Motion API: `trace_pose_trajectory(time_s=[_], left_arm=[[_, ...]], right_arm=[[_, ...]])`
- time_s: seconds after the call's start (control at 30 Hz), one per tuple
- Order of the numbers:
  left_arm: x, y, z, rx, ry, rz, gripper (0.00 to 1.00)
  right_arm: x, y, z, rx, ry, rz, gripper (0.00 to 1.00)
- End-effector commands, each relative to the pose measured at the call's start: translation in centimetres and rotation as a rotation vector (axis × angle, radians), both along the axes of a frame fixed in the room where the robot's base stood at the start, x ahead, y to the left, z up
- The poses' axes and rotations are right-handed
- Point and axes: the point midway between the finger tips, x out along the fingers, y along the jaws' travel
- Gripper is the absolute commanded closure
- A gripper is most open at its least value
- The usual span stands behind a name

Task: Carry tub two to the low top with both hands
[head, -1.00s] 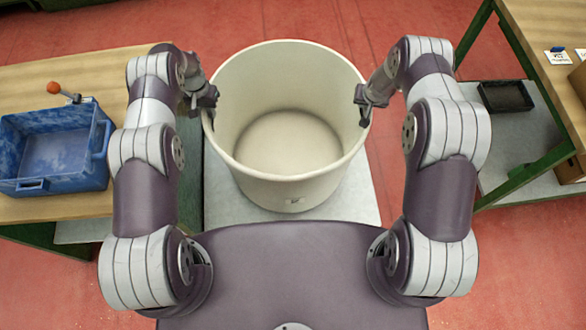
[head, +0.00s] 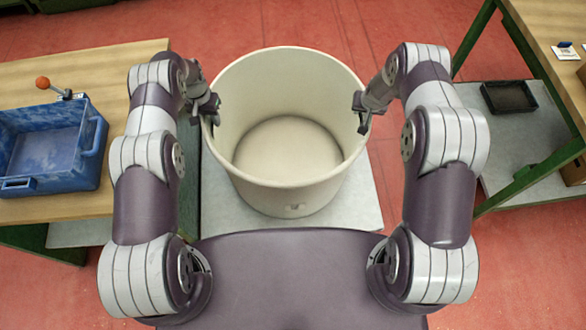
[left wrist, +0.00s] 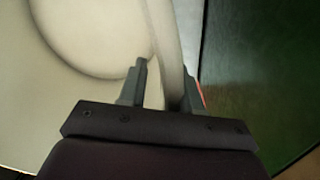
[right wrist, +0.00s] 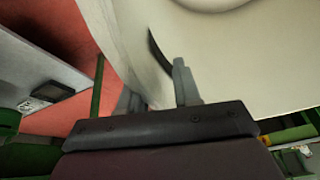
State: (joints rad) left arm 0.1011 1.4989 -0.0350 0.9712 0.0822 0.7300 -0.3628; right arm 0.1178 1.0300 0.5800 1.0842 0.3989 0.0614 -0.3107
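The tub (head: 290,185) is a wide cream-coloured round bin, upright and empty, in front of my body, with a small mark low on its near side. My left gripper (head: 208,106) is at its left rim; in the left wrist view its fingers (left wrist: 163,88) straddle the tub wall (left wrist: 163,35) and are shut on it. My right gripper (head: 363,110) is at the right rim; in the right wrist view its fingers (right wrist: 155,90) are on both sides of the wall, shut on it. A pale grey low top (head: 235,215) shows beneath the tub; I cannot tell whether they touch.
A wooden table (head: 60,208) with a blue crate (head: 50,150) stands at the left. Another table (head: 545,20) stands at the right, with a dark tray (head: 508,97) on its grey lower shelf (head: 520,140). Red floor (head: 420,20) is clear beyond the tub.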

Motion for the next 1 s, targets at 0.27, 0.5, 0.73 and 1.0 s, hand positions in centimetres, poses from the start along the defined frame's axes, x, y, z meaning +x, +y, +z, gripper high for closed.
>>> trace_pose_trajectory(time_s=[0.27,0.5,0.73,1.0], left_arm=[[0.1,0.3,0.4,0.002,-0.004,0.003,0.63],[0.3,0.5,4.5,0.003,-0.009,0.003,0.63],[0.3,0.8,10.2,0.003,-0.008,0.002,0.63],[0.2,0.9,12.4,0.002,-0.003,0.002,0.63]], right_arm=[[0.1,-0.3,0.3,-0.001,-0.004,-0.005,0.63],[0.1,-0.3,0.3,-0.002,-0.004,-0.006,0.63],[0.1,-0.4,0.3,-0.002,-0.004,-0.006,0.63],[-0.2,-0.4,1.5,-0.002,-0.007,-0.006,0.63]])
